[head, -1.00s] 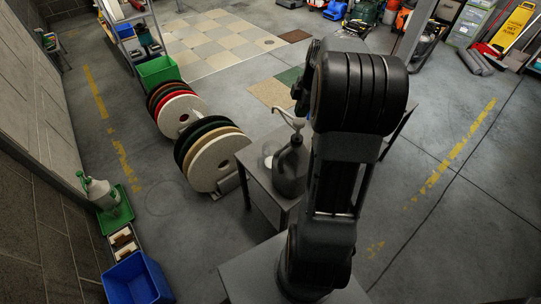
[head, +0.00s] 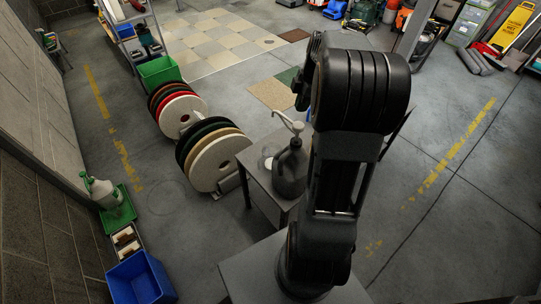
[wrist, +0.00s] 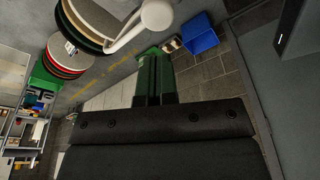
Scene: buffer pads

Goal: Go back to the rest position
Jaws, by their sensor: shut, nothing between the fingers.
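My gripper (head: 301,97) is partly hidden by my own arm in the head view, just above and beyond the pump head of a dark bottle (head: 290,170). In the wrist view, the gripper's dark green fingers (wrist: 153,76) are together with nothing between them. The bottle's white pump nozzle (wrist: 156,15) shows close at the top of the wrist view, apart from the fingers. The bottle stands upright on a small grey table (head: 256,186).
Round pads stand on edge in two racks, with a white pad (head: 220,163) facing out. A green bin (head: 158,71) is behind them. A blue bin (head: 138,280) and a green tray (head: 117,213) with a spray bottle line the left wall. Floor at right is clear.

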